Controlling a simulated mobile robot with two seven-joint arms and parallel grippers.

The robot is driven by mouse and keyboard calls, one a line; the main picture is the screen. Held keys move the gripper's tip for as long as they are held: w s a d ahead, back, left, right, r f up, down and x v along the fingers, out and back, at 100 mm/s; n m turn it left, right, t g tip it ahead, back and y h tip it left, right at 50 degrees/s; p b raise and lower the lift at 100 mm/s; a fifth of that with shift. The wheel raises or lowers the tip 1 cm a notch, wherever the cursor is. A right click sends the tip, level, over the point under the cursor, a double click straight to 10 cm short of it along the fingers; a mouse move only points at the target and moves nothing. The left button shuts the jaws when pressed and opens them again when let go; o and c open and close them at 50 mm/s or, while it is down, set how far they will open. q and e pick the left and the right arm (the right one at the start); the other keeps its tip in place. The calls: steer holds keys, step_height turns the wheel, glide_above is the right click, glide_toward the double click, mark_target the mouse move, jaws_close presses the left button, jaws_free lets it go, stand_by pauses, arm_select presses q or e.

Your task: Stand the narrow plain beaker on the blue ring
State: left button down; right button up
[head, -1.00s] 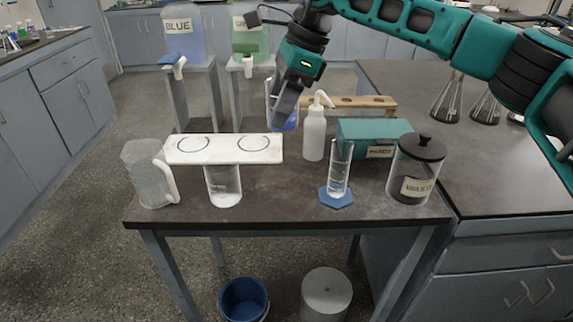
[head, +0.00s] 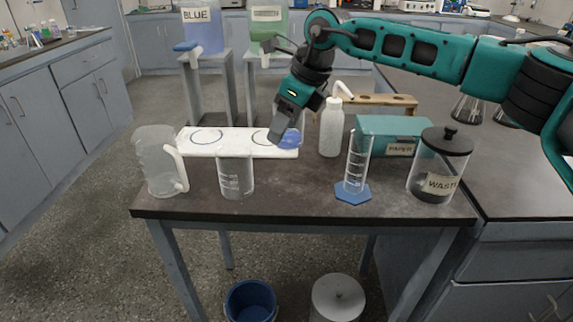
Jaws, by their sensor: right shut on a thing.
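My right gripper (head: 284,128) is shut on a clear beaker (head: 292,140) with blue liquid in it. The gripper hides much of this beaker, so its width and any markings are hard to tell. It is at the right end of a white board (head: 228,151); I cannot tell whether it touches the board. Two thin rings are drawn on the board: a left ring (head: 207,136), which looks bluish, and a darker right ring (head: 260,138), partly next to the gripper. A beaker with printed markings (head: 237,180) stands in front of the board. My left gripper is not in view.
A jug (head: 157,165) stands left of the board. To the right are a wash bottle (head: 331,130), a measuring cylinder (head: 357,165), a teal paper box (head: 385,135) and a waste jar (head: 437,170). A wooden rack (head: 385,104) stands behind. The front table edge is bare.

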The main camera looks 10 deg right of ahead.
step_height(320, 180, down, 9)
steer(key=shift+f+b, duration=0.1)
steer(key=shift+b, duration=0.5)
steer(key=shift+f, duration=0.1)
steer(key=o, duration=1.1)
